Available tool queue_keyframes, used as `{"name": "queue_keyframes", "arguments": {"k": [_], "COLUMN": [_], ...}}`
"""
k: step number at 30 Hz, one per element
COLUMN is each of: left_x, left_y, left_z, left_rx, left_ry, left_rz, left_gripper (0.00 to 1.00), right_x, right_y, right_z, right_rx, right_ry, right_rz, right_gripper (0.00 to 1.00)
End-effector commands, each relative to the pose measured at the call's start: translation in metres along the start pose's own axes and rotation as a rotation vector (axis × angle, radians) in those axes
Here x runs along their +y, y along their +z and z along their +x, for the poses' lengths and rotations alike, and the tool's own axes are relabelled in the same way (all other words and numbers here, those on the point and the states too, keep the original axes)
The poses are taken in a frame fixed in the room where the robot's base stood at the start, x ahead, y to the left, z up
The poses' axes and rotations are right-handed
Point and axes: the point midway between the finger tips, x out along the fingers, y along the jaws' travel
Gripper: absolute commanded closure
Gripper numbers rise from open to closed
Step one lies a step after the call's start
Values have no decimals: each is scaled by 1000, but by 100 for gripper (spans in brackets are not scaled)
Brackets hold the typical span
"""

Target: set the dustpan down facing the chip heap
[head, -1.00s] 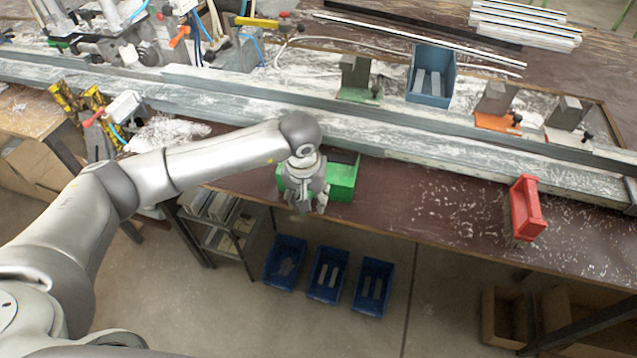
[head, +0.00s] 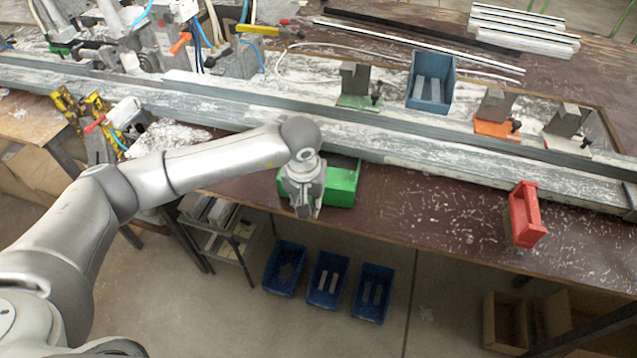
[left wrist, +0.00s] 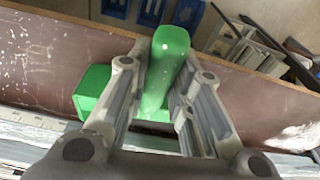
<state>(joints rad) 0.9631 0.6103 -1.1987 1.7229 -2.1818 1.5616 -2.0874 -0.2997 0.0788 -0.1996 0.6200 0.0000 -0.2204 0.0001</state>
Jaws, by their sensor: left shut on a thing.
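The green dustpan (head: 343,186) is at the front edge of the brown bench, partly hidden behind my left gripper. My left gripper (head: 303,211) points down at its left side. In the left wrist view, the two fingers (left wrist: 158,95) are shut on the green handle (left wrist: 168,48), and another green part (left wrist: 91,88) shows to the left. I cannot tell whether the dustpan touches the bench. Pale chips (head: 462,208) lie scattered on the bench to its right. A denser white chip pile (head: 168,137) lies at the left, beyond my forearm. My right gripper is not in view.
A long grey profile rail (head: 440,152) runs behind the dustpan. A red holder (head: 525,214) stands near the bench's front edge at the right. Blue bins (head: 328,280) are below the bench. The bench between dustpan and red holder has only chips on it.

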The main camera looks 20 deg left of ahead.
Motion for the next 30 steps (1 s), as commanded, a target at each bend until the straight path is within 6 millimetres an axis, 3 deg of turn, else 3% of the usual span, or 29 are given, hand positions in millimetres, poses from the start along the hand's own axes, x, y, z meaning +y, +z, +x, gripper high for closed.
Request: {"name": "queue_keyframes", "arguments": {"k": [1,18,24,30], "left_x": [0,0,0,0], "left_y": [-4,-17,-19,-18], "left_z": [-13,-94,-111,-112], "left_rx": [9,12,9,7], "left_ry": [2,1,0,0], "left_rz": [0,-1,-2,-2], "left_gripper": [100,100,100,100], "right_x": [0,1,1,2], "right_y": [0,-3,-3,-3], "right_z": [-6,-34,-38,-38], "right_rx": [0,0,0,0], "right_ry": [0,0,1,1], "right_rz": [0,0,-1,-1], "right_gripper": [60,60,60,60]}}
